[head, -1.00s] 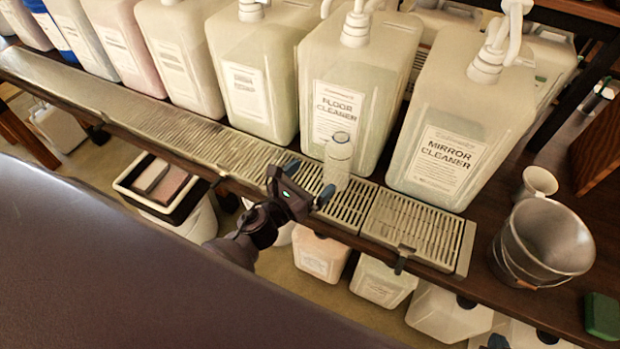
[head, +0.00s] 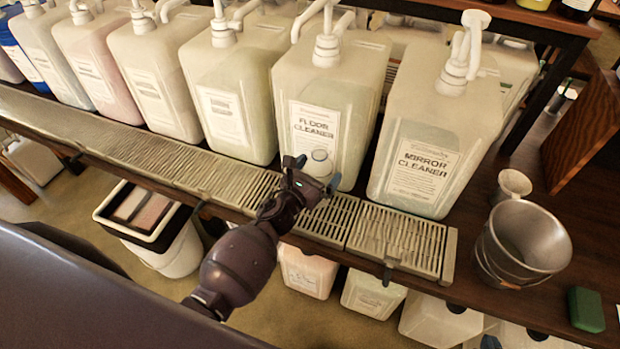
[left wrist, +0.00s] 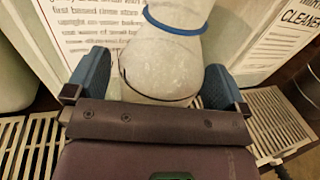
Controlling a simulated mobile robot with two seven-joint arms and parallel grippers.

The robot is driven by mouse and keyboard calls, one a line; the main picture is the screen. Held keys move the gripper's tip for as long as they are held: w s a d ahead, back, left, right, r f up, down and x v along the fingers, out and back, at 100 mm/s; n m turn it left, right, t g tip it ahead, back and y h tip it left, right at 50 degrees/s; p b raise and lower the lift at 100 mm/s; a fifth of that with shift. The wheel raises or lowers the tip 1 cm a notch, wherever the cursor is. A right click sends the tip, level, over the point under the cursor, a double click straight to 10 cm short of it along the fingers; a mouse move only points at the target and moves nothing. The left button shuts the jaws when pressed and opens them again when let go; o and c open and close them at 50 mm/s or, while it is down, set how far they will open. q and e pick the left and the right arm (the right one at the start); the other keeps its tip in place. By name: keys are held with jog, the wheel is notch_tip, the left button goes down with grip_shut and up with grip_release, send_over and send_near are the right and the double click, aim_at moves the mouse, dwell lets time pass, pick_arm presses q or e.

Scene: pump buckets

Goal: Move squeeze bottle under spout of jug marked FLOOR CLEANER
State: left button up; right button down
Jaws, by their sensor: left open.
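The squeeze bottle (head: 320,164) is pale and translucent and stands upright on the drip grating in front of the jug marked FLOOR CLEANER (head: 350,100). The jug's white pump spout (head: 310,18) is above and behind the bottle. My left gripper (head: 310,178) is at the bottle and hides its lower part in the head view. In the left wrist view, the bottle (left wrist: 165,65), with a blue ring, is between the two blue fingers of my open left gripper (left wrist: 155,85). I cannot tell whether either finger touches it. My right gripper is not in view.
The jug marked MIRROR CLEANER (head: 425,150) stands to the right, with more jugs in a row to the left. The slotted drip grating (head: 400,240) runs along the shelf front. A metal bucket (head: 525,245) and a mug (head: 512,184) stand at the right.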

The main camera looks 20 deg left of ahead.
pick_arm(q)
jog(key=shift+w, duration=0.25)
jog(key=shift+c, duration=0.2)
